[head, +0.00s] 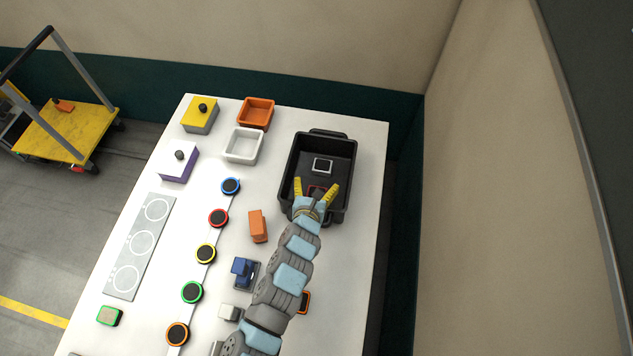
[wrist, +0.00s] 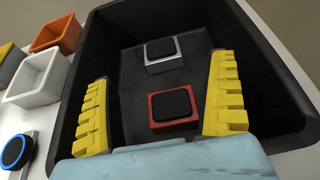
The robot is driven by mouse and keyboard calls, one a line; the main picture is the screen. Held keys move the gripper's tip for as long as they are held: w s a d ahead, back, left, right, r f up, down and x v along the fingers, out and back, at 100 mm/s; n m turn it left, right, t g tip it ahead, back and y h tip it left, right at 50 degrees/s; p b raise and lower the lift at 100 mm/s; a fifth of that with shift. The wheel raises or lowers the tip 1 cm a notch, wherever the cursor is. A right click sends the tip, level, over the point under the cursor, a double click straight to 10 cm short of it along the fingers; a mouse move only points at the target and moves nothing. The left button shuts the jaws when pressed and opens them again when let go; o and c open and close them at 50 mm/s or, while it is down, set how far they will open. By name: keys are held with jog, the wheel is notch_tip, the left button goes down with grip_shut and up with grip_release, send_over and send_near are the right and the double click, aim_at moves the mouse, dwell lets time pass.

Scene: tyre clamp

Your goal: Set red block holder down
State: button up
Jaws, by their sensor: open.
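The red block holder (wrist: 174,108), a red square frame with a black top, sits on the floor of the black bin in the wrist view. In the head view only part of the red holder (head: 314,189) shows between my fingers. My gripper (head: 317,188) is open over the near part of the bin, its yellow fingers apart. In the wrist view my gripper (wrist: 160,100) has a finger on each side of the red holder, with gaps between. The black bin (head: 344,148) stands at the table's right. A grey-white block holder (wrist: 163,54) lies farther back in it.
An orange tray (head: 256,112) and a white tray (head: 243,146) stand left of the bin. Yellow-topped (head: 199,117) and purple (head: 178,165) boxes with knobs are farther left. A row of round coloured buttons, an orange block (head: 258,226) and a blue part (head: 243,270) occupy the table nearer.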

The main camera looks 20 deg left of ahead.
jog(key=shift+s+a+f+p, duration=0.15)
jog(key=shift+s+p, duration=0.2)
jog(key=shift+p, duration=0.2)
jog(key=shift+s, duration=0.35)
jog(key=v, duration=0.5)
jog(key=r+v, duration=0.1)
jog(key=v, duration=0.4)
jog(key=shift+s+r, duration=0.15)
jog(key=shift+s+d+r, duration=0.15)
jog(key=shift+s+d, duration=0.25)
jog(key=shift+s, duration=0.05)
